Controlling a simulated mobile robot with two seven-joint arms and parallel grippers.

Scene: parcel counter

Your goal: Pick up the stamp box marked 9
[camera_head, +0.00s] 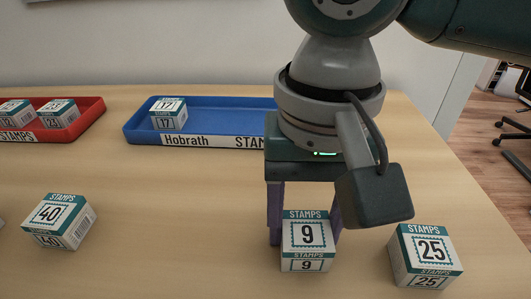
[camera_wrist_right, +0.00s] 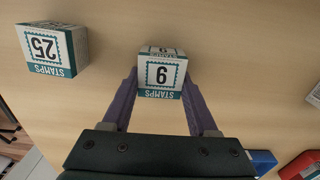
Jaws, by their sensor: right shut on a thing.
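The stamp box marked 9 (camera_head: 306,240) is white with a teal band and stands near the front of the counter, right of centre. It also shows in the right wrist view (camera_wrist_right: 162,75), between the fingertips. My right gripper (camera_head: 304,225) is shut on it, with a purple finger at each side. In the head view the box looks to be on or very close to the counter; I cannot tell if it is lifted. The left gripper is not in view.
The box marked 25 (camera_head: 425,257) stands close by on the right. The box marked 40 (camera_head: 58,221) is at the left. A blue tray (camera_head: 222,104) labelled Hobrath holds a box marked 17 (camera_head: 168,114). A red tray (camera_head: 88,111) holds boxes marked 23 (camera_head: 58,113).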

